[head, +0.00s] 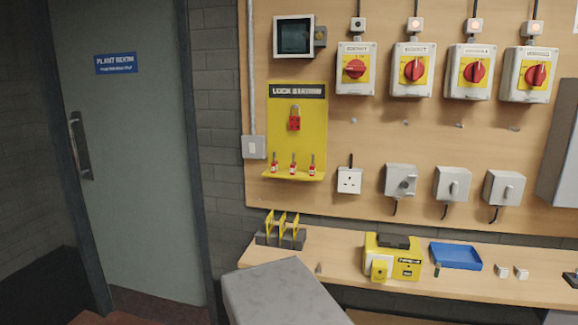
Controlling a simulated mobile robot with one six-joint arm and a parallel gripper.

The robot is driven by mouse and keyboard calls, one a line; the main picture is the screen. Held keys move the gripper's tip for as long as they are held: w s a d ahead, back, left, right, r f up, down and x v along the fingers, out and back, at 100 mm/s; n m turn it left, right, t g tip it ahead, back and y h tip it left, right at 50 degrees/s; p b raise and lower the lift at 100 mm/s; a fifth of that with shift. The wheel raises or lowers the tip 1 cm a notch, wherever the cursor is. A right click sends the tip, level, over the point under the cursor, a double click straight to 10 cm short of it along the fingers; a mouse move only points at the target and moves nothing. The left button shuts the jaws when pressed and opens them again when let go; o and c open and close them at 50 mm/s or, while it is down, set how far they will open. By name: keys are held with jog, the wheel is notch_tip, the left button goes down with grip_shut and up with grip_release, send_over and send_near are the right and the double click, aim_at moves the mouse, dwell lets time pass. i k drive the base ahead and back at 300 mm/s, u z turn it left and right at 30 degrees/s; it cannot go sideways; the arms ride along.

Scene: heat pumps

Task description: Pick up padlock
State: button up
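Three small red padlocks stand in a row on the lower ledge of the yellow lock station board (277,137). They are the left padlock (274,168), the middle padlock (293,168) and the right padlock (312,169). A larger red lock-like item (294,122) hangs higher on the same board; its exact kind is too small to tell. My gripper is not in view, and nothing shows in contact with the padlocks.
A wooden bench (470,287) runs below the panel, with yellow tags in a dark holder (283,237), a yellow device (393,262) and a blue tray (456,256). Red rotary isolators (355,69) line the panel's top. A grey door (130,150) is at left. Space before the ledge looks clear.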

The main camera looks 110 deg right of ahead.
aim_at(273, 167)
jog(key=z, duration=0.1)
jog(key=k, duration=1.35)
jog(key=z, duration=0.25)
